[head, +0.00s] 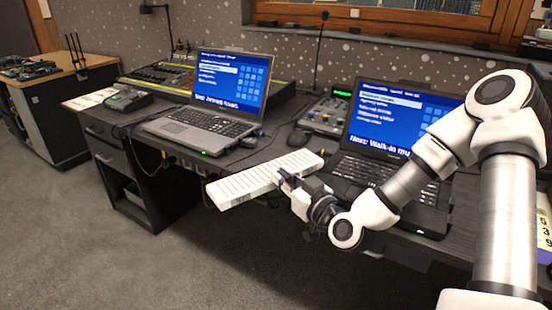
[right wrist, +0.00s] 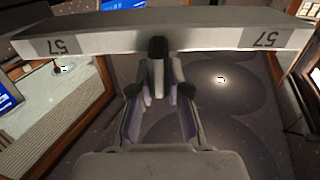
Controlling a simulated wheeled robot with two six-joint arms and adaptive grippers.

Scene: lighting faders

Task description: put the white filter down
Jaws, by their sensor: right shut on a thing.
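The white filter (head: 262,178) is a long, flat, ribbed panel at the front edge of the desk, between the two laptops in the head view. Its left end shows over the front of the desk. I cannot tell whether any of it touches the desk top. My right gripper (head: 289,182) is shut on the filter's near long edge. In the right wrist view the filter's edge (right wrist: 205,38) spans the top, with a "57" label on each side of the fingers (right wrist: 158,62). My left gripper is out of view.
The desk (head: 262,150) holds a left laptop (head: 205,125), a right laptop (head: 362,172) close by the filter, a small mixer (head: 325,117) and a larger lighting console (head: 160,76). A little bare desk shows between the laptops.

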